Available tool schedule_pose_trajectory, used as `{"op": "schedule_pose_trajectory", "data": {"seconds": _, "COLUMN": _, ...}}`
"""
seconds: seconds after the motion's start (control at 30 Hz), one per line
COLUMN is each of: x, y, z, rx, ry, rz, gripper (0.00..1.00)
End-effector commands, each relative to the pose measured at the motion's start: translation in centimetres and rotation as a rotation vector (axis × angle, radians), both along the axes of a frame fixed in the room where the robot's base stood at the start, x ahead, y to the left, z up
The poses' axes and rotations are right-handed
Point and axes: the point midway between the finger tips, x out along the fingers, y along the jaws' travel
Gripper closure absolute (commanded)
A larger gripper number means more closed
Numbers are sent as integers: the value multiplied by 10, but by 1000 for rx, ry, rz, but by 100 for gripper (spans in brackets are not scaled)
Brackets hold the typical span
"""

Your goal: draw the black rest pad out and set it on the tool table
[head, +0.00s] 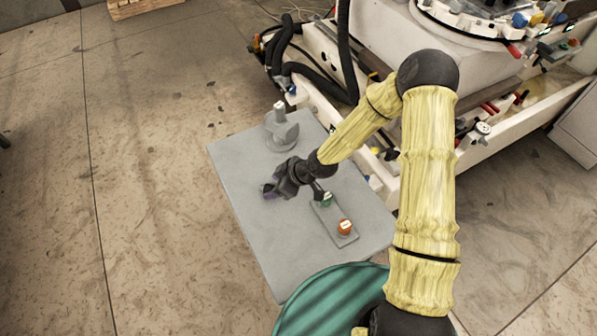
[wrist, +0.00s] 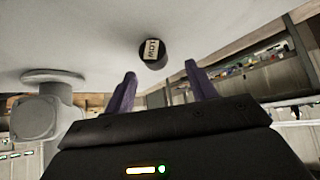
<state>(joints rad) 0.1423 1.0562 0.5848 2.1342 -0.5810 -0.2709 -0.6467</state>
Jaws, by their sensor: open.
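The tool table (head: 238,163) is a flat grey slab beside the machine. My gripper (head: 269,191) is low over its left middle part, with dark jaws and purple fingers. In the wrist view my gripper (wrist: 160,82) is open and nothing is between the fingers. A short black round piece (wrist: 153,61) with a pale label sits on the grey table surface just beyond the fingertips, apart from them; it looks like the black rest pad. The wrist picture is upside down. In the head view I cannot make out this black piece; my gripper may hide it.
A grey stand (head: 283,136) with a white-labelled top stands at the table's far edge. A grey strip (head: 333,217) on the right holds an orange labelled piece (head: 345,227) and a green one (head: 327,198). The table's near left part is bare. The white machine (head: 365,140) borders the table.

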Motion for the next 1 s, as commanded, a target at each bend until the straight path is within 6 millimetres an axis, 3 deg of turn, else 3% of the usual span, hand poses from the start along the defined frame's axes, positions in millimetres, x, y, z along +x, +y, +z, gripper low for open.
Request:
{"op": "schedule_pose_trajectory", "data": {"seconds": 0.5, "x": -12, "y": -59, "z": 73, "rx": 1, "ry": -3, "rz": -3, "gripper": 44}}
{"op": "schedule_pose_trajectory", "data": {"seconds": 0.8, "x": -19, "y": -83, "z": 103, "rx": 2, "ry": -1, "rz": -3, "gripper": 44}}
{"op": "schedule_pose_trajectory", "data": {"seconds": 1.0, "x": -21, "y": -90, "z": 111, "rx": 1, "ry": 0, "rz": -1, "gripper": 44}}
